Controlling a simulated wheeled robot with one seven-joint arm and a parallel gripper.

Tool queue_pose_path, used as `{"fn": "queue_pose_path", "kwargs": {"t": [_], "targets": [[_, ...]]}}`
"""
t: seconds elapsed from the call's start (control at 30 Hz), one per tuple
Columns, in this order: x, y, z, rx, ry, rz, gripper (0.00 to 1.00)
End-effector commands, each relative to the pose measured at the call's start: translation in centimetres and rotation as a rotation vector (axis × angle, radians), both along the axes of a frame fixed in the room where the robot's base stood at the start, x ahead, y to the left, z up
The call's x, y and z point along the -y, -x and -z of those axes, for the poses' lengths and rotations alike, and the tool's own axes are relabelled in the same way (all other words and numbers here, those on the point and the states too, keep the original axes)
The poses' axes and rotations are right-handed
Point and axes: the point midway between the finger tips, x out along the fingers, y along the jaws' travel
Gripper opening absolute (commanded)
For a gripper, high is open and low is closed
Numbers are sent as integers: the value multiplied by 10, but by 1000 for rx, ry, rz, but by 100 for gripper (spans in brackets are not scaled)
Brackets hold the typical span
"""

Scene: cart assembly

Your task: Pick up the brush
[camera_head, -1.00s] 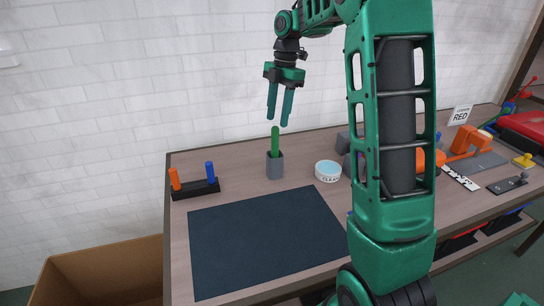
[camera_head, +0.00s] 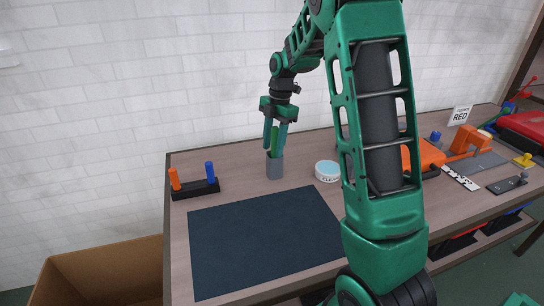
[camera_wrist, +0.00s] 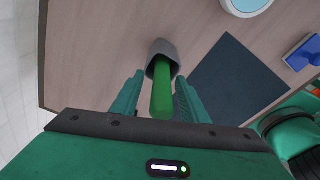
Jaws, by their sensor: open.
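The brush shows as a green handle (camera_head: 274,138) standing upright in a grey cup (camera_head: 274,167) on the table. Its lower end is hidden inside the cup. My gripper (camera_head: 274,148) is open, pointing down, with its two fingers on either side of the handle just above the cup. In the wrist view the green handle (camera_wrist: 162,92) lies between the open fingers (camera_wrist: 154,98), and the grey cup (camera_wrist: 163,50) is beyond the fingertips. I see a gap between the handle and each finger there.
A dark mat (camera_head: 262,240) lies in front of the cup. A black holder (camera_head: 195,190) with an orange and a blue peg stands to the left. A white round container (camera_head: 328,171) stands to the right. An orange device (camera_head: 425,155) is farther right. A cardboard box (camera_head: 100,270) is at lower left.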

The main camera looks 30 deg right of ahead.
Motion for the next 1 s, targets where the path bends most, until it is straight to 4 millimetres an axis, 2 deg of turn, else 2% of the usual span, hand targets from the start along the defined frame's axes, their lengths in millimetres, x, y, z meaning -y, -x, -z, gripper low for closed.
{"fn": "queue_pose_path", "kwargs": {"t": [0.23,0.4,0.77,1.0], "targets": [[0,0,1,0,0,0,41],[0,0,1,0,0,0,0],[0,0,0,1,0,-1,0],[0,-1,-19,2,0,-1,0]]}}
